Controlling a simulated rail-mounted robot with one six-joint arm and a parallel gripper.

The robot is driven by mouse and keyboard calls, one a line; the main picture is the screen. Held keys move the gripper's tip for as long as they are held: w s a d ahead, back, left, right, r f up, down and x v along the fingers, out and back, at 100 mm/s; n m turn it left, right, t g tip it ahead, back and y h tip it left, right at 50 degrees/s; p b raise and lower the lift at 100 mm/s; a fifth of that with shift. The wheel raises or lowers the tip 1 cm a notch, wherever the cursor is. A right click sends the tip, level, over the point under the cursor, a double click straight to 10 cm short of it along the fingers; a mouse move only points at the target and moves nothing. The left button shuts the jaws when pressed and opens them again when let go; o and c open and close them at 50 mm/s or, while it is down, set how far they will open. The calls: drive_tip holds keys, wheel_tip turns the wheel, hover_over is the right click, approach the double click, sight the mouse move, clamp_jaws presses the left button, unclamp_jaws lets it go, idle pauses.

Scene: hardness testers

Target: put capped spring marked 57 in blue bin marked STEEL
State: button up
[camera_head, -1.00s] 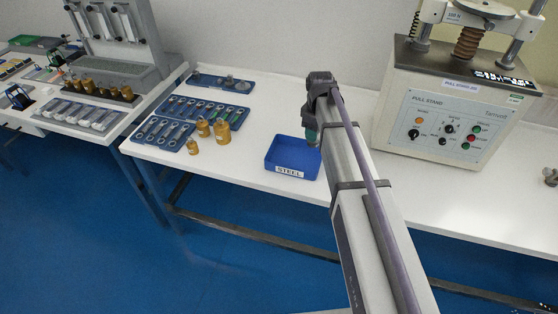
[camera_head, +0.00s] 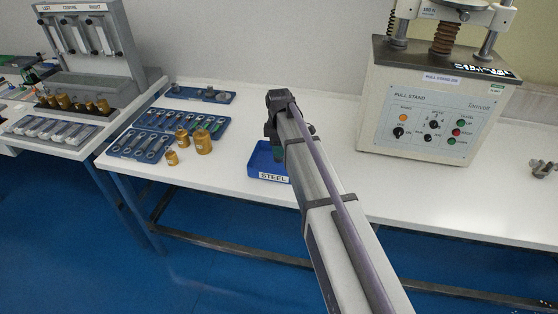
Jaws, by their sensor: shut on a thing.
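The blue bin (camera_head: 256,164) stands on the white table near its front edge, with a white label reading STEEL on its front. My gripper (camera_head: 274,150) is over the right part of the bin and points down, seen from behind my arm. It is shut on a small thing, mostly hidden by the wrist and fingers. I take this for the capped spring, but its cap and the mark 57 cannot be made out. My arm hides the bin's right side and part of its inside. I cannot tell how high the gripper is above the bin floor.
Left of the bin stand several brass weights (camera_head: 203,142) and blue trays (camera_head: 148,146) of small parts. Another tray (camera_head: 196,95) lies behind. A pull stand (camera_head: 430,110) stands at the back right. A grey tester (camera_head: 95,45) is at the left.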

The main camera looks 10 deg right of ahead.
wheel_tip(320, 180, down, 4)
drive_tip(key=b, duration=0.2)
drive_tip(key=shift+r+b, duration=0.1)
drive_tip(key=shift+b, duration=0.2)
drive_tip(key=shift+r+p, duration=0.3)
drive_tip(key=shift+r, duration=0.05)
drive_tip(key=shift+c, duration=0.9)
drive_tip(key=shift+f, duration=0.3)
drive_tip(key=o, duration=1.2)
drive_tip(key=shift+r, duration=0.1)
